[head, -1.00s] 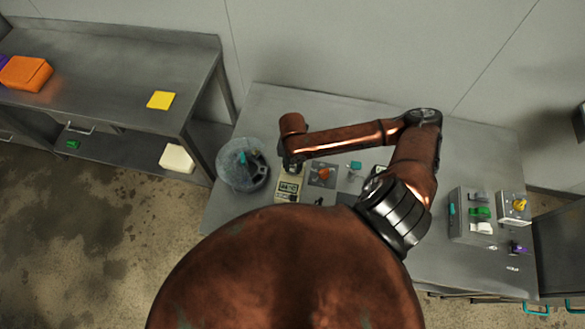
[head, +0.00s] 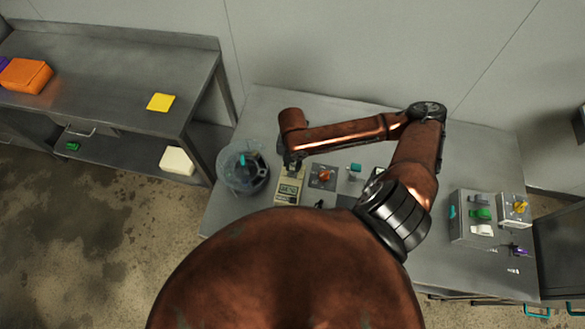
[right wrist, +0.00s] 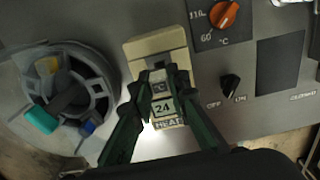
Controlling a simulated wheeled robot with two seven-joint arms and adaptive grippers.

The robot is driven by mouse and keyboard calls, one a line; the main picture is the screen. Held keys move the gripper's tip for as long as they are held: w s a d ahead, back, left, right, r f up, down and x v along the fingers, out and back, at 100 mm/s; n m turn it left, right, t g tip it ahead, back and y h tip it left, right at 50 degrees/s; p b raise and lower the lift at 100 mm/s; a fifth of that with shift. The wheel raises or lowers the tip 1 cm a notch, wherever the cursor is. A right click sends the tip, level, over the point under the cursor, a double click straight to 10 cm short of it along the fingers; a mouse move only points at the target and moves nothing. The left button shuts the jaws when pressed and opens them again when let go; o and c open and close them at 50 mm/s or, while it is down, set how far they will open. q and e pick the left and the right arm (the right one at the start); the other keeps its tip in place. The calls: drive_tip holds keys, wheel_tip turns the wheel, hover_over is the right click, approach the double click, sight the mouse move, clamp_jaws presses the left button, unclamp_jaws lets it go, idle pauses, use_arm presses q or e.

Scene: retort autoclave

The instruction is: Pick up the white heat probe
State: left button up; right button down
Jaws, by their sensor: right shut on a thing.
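The heat probe (head: 287,192) is a pale, cream-white flat handset at the left part of the steel bench. In the right wrist view the dark green fingers of this gripper (right wrist: 161,80) are closed on the probe from both sides. Whether the probe touches the bench is hard to tell. My left gripper is not in view.
A round grey holder (right wrist: 70,92) with coloured-handled things stands close left of the probe. An orange knob (right wrist: 224,14) and a black OFF/ON switch (right wrist: 231,86) are close right. A switch box (head: 468,235) stands farther right. Another steel table (head: 110,75) is at left.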

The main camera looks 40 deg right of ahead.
drive_tip(key=s+a+r+p, duration=0.2)
drive_tip(key=a+r+p, duration=0.1)
drive_tip(key=a+r, duration=0.2)
drive_tip(key=s+a+r+p, duration=0.3)
drive_tip(key=a+r+p, duration=0.1)
drive_tip(key=a, duration=0.3)
drive_tip(key=shift+s+a+r, duration=0.3)
drive_tip(key=shift+a+r, duration=0.1)
